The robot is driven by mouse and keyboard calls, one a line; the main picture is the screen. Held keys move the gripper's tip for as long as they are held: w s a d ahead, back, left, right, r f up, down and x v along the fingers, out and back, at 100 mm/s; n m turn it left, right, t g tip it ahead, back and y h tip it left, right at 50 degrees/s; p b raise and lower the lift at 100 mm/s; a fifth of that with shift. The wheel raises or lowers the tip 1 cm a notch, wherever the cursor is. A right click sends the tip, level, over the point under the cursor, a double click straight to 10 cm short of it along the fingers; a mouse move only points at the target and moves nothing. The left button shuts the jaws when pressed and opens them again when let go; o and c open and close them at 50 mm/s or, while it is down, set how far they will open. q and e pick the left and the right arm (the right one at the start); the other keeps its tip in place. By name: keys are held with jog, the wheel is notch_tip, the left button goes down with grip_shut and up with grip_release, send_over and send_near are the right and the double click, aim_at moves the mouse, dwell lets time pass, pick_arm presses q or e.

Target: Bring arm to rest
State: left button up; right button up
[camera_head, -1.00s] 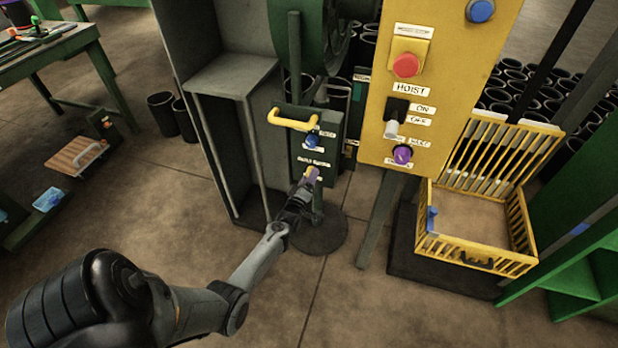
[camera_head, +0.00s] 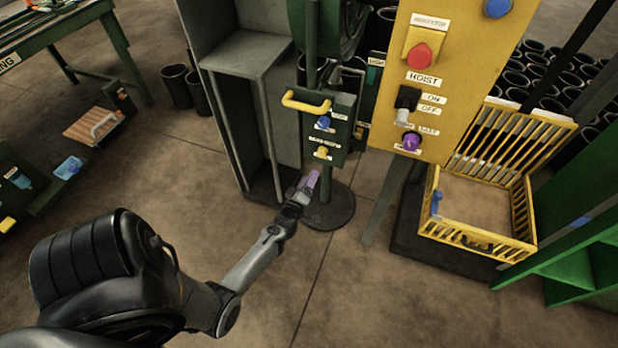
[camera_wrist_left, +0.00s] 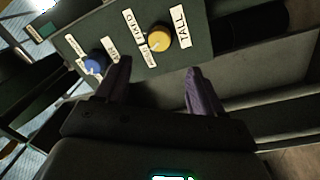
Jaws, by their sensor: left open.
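My left gripper (camera_head: 309,181) is in front of and below the small green control box (camera_head: 338,140) in the head view. Its purple fingers are apart with nothing between them, as the left wrist view (camera_wrist_left: 160,88) shows. A yellow knob (camera_wrist_left: 159,36) on the box is just beyond the fingertips, apart from them. It also shows in the head view (camera_head: 321,152). A blue knob (camera_wrist_left: 94,66) is on the same box, left of the yellow one in the wrist view. My right gripper is not in view.
A yellow handle (camera_head: 306,103) juts from the green box. A grey cabinet (camera_head: 240,75) stands to its left. A yellow hoist panel (camera_head: 440,80) and a yellow slatted crate (camera_head: 480,240) are on the right. The floor in front is clear.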

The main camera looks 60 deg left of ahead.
pick_arm(q)
jog(key=s+d+r+m+t+h+p, duration=0.2)
jog(key=s+d+r+m+h+p, duration=0.25)
jog(key=d+r+p, duration=0.4)
jog(key=w+d+r+m+g+h+p, duration=0.1)
jog(key=d+r+m+g+h+p, duration=0.45)
jog(key=d+r, duration=0.85)
jog(key=s+d+r+m+g+h+p, duration=0.1)
jog(key=s+d+r+m+g, duration=0.1)
jog(key=s+d+r+m, duration=0.3)
jog(key=s+d+m+g+h+p, duration=0.1)
jog(key=s+d+m+g, duration=0.15)
jog(key=d, duration=0.45)
jog(key=s+m+g, duration=0.3)
jog(key=s, duration=0.3)
notch_tip(320, 180, up, 38)
jog(key=p, duration=3.8)
jog(key=shift+s+a+m, duration=0.2)
jog(key=shift+m, duration=0.15)
